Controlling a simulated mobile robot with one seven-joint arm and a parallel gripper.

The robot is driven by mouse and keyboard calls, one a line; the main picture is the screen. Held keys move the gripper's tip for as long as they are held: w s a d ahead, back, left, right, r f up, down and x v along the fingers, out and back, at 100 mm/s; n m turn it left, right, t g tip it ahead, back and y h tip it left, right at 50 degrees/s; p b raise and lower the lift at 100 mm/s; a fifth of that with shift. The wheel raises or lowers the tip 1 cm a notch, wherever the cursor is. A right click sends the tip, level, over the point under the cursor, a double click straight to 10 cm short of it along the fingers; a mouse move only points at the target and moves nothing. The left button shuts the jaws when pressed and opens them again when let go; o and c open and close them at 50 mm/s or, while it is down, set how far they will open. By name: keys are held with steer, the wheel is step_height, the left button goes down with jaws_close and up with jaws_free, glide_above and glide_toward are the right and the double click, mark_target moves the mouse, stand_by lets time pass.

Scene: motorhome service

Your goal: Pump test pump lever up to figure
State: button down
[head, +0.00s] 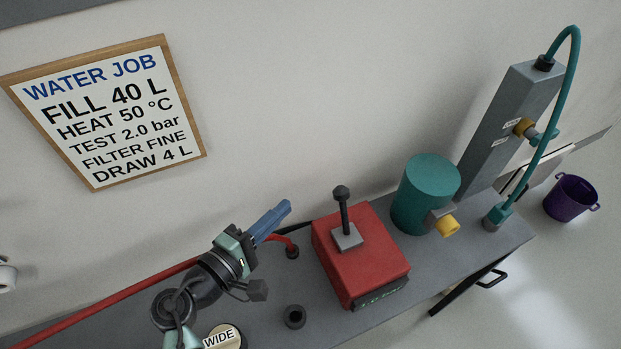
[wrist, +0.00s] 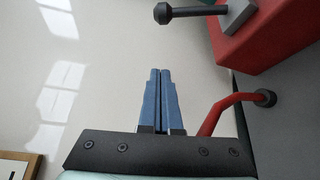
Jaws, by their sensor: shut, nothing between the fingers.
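The test pump (head: 357,250) is a red box on the grey bench, with a small display on its front low edge that is too small to read. Its black lever (head: 343,208) with a round knob stands nearly upright from a grey plate on top. In the wrist view the lever (wrist: 190,12) lies across the upper right, beyond my fingertips. My gripper (head: 284,208) is shut and empty, left of the pump and apart from the lever. Its blue fingers (wrist: 161,74) lie together in the wrist view. The sign (head: 110,112) reads "TEST 2.0 bar".
A red hose (head: 110,294) runs along the bench to a fitting left of the pump. A teal canister (head: 427,195) with a yellow knob and a grey post (head: 510,125) with a teal hose stand right. A round "WIDE" piece (head: 222,338) and a black socket (head: 294,316) are in front.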

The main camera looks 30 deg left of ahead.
mark_target(343, 209)
steer(key=shift+d, duration=0.1)
steer(key=w+d+p, duration=0.1)
steer(key=w, duration=0.1)
steer(key=w+d+p, duration=0.1)
steer(key=w, duration=0.2)
steer(key=w+d+p, duration=0.1)
steer(key=w+d, duration=0.1)
steer(key=w, duration=0.1)
steer(key=shift+w+f, duration=0.2)
steer(key=shift+s+d, duration=0.2)
steer(key=shift+d, duration=0.25)
steer(key=shift+w+f+b, duration=0.1)
steer(key=shift+b, duration=0.4)
